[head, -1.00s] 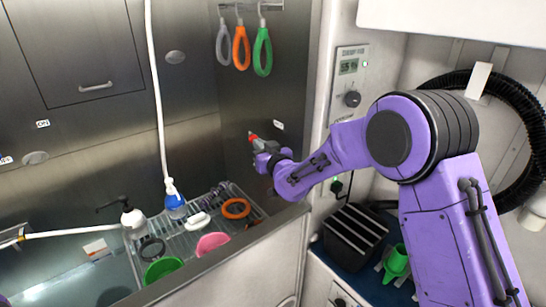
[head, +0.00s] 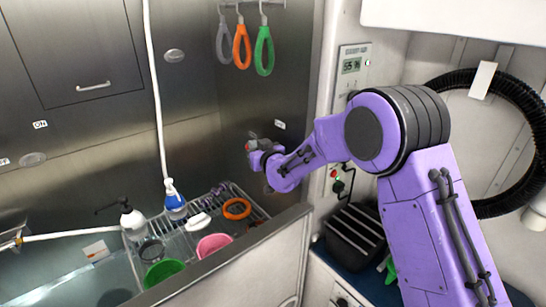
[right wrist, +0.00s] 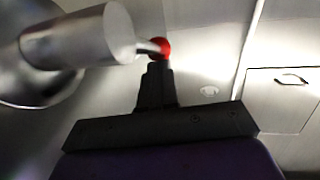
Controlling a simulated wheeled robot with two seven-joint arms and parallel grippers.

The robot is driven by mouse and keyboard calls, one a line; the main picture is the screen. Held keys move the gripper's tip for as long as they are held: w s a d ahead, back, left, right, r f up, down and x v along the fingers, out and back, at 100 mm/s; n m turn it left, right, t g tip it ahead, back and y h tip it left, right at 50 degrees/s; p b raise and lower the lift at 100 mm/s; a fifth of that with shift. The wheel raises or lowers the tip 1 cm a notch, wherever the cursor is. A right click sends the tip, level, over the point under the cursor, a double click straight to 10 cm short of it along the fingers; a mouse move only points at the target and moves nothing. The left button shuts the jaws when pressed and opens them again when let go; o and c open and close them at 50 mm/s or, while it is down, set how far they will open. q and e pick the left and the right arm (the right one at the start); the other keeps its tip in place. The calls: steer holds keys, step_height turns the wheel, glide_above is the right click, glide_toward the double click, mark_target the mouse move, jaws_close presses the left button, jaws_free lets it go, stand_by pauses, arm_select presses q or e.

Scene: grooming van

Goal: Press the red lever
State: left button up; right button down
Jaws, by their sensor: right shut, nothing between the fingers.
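The red lever (head: 250,147) is on the steel side wall of the tub, below the hanging loops, with its red tip to the left. In the right wrist view its red knob (right wrist: 161,47) sits on a thin rod from a grey metal cylinder. My right gripper (head: 256,161) is shut and empty, just below the lever. In the right wrist view its dark fingertips (right wrist: 158,66) are right at the knob and overlap its lower edge; I cannot tell whether they touch. My left gripper is not in view.
Loops (head: 241,47) hang above the lever. A white hose hangs left of it. The tub's front edge (head: 235,254) runs below my arm.

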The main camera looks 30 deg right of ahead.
steer(key=shift+r, duration=0.1)
stand_by(0.3)
steer(key=s+a+r, duration=0.2)
steer(key=s+r, duration=0.3)
steer(key=r, duration=0.8)
steer(key=shift+p, duration=0.3)
steer(key=shift+f, duration=0.15)
